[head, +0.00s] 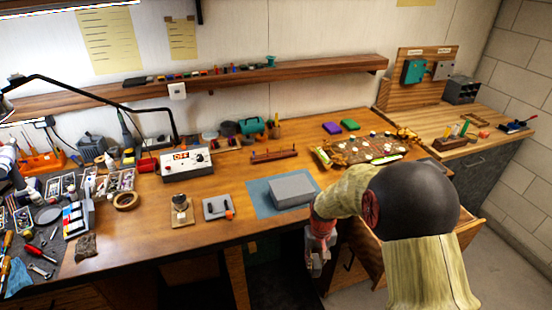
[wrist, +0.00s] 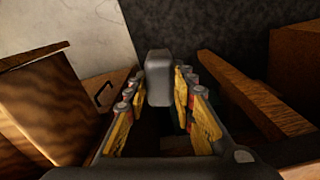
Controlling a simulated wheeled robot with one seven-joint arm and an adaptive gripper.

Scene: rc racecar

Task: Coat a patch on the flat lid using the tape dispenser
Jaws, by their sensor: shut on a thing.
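A grey box with a flat lid (head: 292,188) lies on a blue mat (head: 262,200) near the bench's front edge. My gripper (head: 317,262) hangs low in front of the bench, below and right of the box. In the wrist view its yellow-padded fingers stand either side of a dark grey rounded block (wrist: 158,75) and are shut on it. A tan tape roll (head: 126,200) lies on the bench at left.
An open wooden drawer (head: 372,262) juts out beside my gripper; wooden panels (wrist: 48,108) crowd both sides in the wrist view. A grey clamp-like tool (head: 217,207) and a small wooden stand (head: 181,210) are left of the mat. A control box (head: 187,165) stands behind.

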